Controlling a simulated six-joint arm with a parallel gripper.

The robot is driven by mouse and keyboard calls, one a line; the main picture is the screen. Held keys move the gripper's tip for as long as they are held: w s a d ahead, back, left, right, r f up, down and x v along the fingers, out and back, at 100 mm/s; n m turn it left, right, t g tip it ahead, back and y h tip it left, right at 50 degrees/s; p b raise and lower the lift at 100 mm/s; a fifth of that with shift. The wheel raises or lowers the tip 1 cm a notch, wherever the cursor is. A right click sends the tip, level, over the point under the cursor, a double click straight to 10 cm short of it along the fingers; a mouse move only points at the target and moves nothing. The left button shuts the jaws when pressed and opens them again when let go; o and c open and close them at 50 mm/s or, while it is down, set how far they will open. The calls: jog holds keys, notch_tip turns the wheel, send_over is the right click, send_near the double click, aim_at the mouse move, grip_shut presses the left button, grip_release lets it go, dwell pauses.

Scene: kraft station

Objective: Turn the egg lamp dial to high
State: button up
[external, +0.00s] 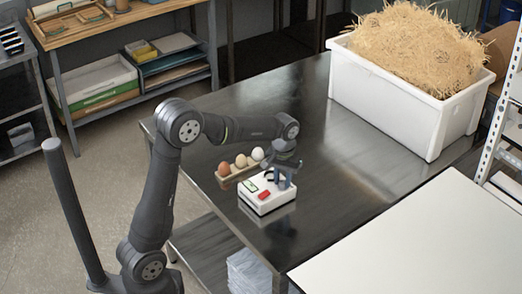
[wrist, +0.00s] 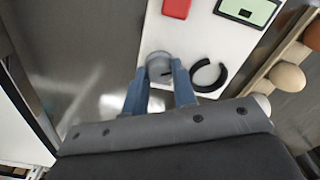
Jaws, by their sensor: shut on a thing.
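The egg lamp (external: 265,194) is a white box on the dark metal table, with a red block (external: 264,196) and a green-framed panel on its top. In the wrist view its white top (wrist: 205,40) shows the red block (wrist: 176,8), the green panel (wrist: 246,10) and a black C-shaped ring (wrist: 208,76). The grey round dial (wrist: 159,66) has a dark mark on it. My gripper (wrist: 161,78) points down with its blue fingers on either side of the dial, shut on it. In the external view my gripper (external: 281,178) hides the dial. Which setting the dial points at cannot be told.
A wooden holder (external: 236,173) with several brown and pale eggs stands right behind the lamp. A white tub (external: 405,90) of straw stands at the back right. A white tabletop (external: 420,240) lies at the front right. The table's middle is clear.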

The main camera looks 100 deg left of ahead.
aim_at(283, 182)
jog(key=o, duration=1)
notch_tip(283, 182, up, 18)
jog(key=shift+f, duration=0.25)
notch_tip(283, 182, down, 18)
jog(key=shift+r, duration=0.25)
dwell(0.5)
jog(key=shift+r, duration=0.1)
